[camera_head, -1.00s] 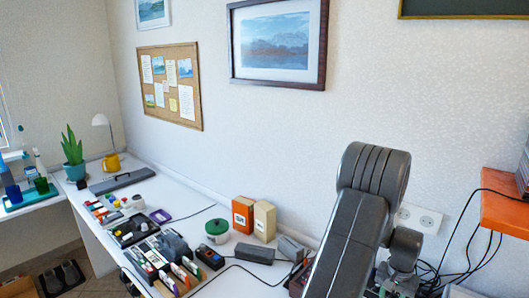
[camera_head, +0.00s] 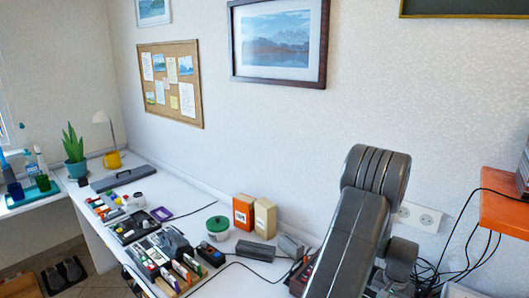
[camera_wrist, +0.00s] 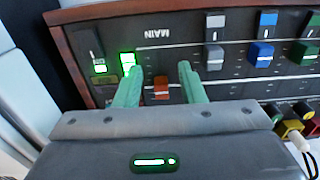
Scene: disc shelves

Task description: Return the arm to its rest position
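My arm (camera_head: 352,240) rises in the right foreground of the head view, its bent joint high in front of the wall. My gripper (camera_wrist: 158,70) shows in the wrist view with two green fingers apart, so it is open. An orange-red fader cap (camera_wrist: 161,88) on a dark mixer panel (camera_wrist: 185,35) appears in the gap between the fingers; whether they touch the panel cannot be told. The fingers are not clearly visible in the head view.
The mixer panel carries lit green buttons and blue, grey and green faders. The white desk (camera_head: 205,208) holds an orange box (camera_head: 243,212), a tan box (camera_head: 265,217), a green-lidded pot (camera_head: 218,230) and several devices. An orange shelf (camera_head: 505,214) and cables stand at right.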

